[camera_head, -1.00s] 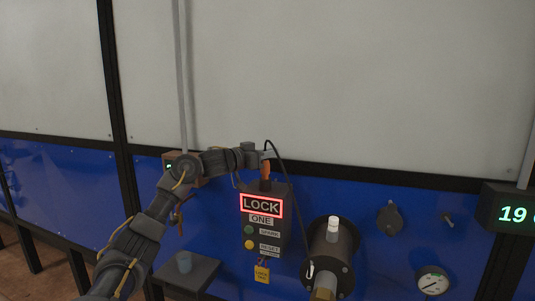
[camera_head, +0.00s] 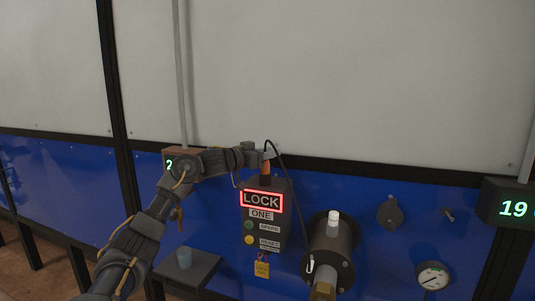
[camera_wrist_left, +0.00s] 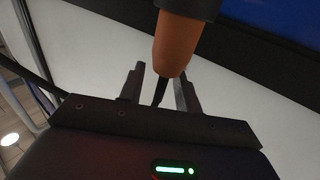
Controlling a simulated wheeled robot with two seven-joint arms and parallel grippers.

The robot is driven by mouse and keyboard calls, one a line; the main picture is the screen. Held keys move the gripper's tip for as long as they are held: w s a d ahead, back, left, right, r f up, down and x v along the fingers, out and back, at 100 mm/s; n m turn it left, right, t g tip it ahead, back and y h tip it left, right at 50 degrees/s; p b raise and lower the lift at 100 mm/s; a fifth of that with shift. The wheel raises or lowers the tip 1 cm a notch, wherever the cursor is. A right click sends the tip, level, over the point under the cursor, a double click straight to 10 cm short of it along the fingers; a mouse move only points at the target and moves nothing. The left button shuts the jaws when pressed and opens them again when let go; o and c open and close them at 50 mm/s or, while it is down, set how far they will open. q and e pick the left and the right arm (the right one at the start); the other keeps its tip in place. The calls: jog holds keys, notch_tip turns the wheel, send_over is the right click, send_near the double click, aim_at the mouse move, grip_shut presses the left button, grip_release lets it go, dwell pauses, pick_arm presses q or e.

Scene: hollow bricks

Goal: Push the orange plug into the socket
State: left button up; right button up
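The orange plug (camera_head: 265,168) stands upright at the top of the dark box with the red LOCK sign (camera_head: 262,200). In the left wrist view the plug (camera_wrist_left: 176,42) runs into a dark collar (camera_wrist_left: 190,8), seemingly the socket; how deep it sits cannot be told. A black cable (camera_head: 290,180) leaves the plug's rear end and loops down to the right. My left gripper (camera_head: 270,152) is at the plug's rear end. In the wrist view its two fingers (camera_wrist_left: 160,90) are apart, on either side of the cable. My right gripper is not in view.
A dark cylinder with a brass end (camera_head: 332,255) projects right of the box. A gauge (camera_head: 432,276) and a green display (camera_head: 513,208) are at the right. The white upper wall is clear.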

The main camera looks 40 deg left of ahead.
pick_arm(q)
jog(key=shift+s, duration=0.1)
jog(key=b+v, duration=0.5)
jog(key=v, duration=0.5)
jog(key=shift+s+b, duration=0.3)
jog(key=shift+b, duration=0.05)
jog(key=shift+a, duration=0.15)
